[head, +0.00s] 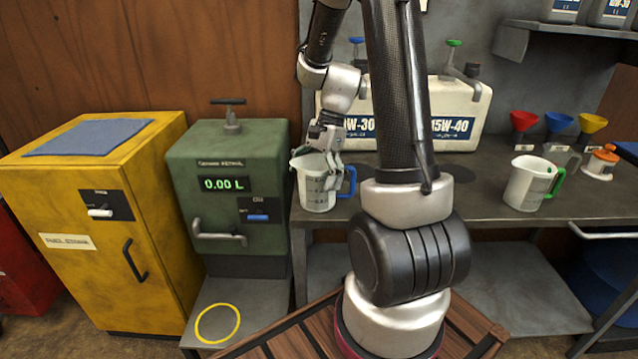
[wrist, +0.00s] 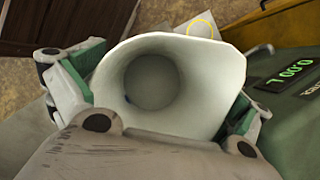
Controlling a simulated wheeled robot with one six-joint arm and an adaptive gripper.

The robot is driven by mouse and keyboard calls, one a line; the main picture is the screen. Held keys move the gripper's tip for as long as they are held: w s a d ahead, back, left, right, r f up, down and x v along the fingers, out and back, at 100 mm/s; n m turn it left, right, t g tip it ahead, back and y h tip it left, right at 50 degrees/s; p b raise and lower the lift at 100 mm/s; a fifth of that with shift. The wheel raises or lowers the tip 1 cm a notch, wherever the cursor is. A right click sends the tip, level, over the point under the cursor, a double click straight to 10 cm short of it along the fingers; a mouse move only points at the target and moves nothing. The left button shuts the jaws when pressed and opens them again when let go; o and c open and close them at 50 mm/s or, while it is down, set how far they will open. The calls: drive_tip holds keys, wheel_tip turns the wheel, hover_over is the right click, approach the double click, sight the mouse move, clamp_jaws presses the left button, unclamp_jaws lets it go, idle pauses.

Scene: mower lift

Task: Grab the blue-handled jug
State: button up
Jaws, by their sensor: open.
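The blue-handled jug (head: 316,190) is white with measuring marks and stands upright near the left end of the grey bench. Its blue handle (head: 347,182) points right in the head view. In the wrist view I look down into the open mouth of the jug (wrist: 160,85), which looks empty. My gripper (head: 328,175) is at the jug from above. Its green-padded fingers (wrist: 168,98) are open, one on each side of the jug's rim. I cannot tell whether the pads touch the wall. The handle is mostly hidden in the wrist view.
A green-handled jug (head: 530,184) stands farther right on the bench (head: 450,195). A large white oil container (head: 462,115) is behind my arm. Red, blue and yellow funnels (head: 558,122) stand at the back right. A green dispenser (head: 235,170) reading 0.00 L and a yellow cabinet (head: 75,190) are left.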

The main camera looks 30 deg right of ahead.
drive_tip(key=shift+c, duration=0.2)
drive_tip(key=c, duration=0.9)
